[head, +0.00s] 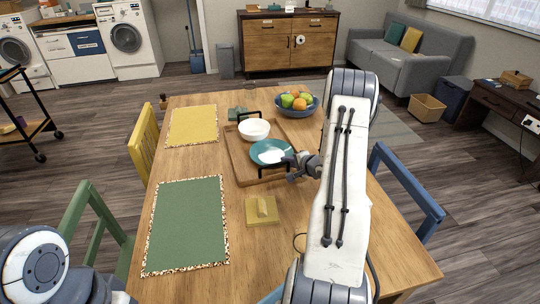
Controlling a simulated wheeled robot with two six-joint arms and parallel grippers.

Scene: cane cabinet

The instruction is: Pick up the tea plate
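A teal plate (260,151) lies in the front part of the wooden tray (242,166) on the table, in the head view. A small white patch shows on the plate; I cannot tell what it is. My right gripper (289,167) reaches in from the right and is at the plate's right front edge, close to the tray's near black handle. The gripper is small and dark here, so I cannot tell whether its fingers are apart, or whether they touch the plate. My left arm shows at the lower left; its gripper is not in view.
A white bowl (254,129) stands behind the plate in the tray. A fruit bowl (313,108) is at the back right. A yellow napkin-like item (262,211) lies in front. Green (187,225) and yellow (193,126) placemats lie left. Chairs surround the wooden table (285,265).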

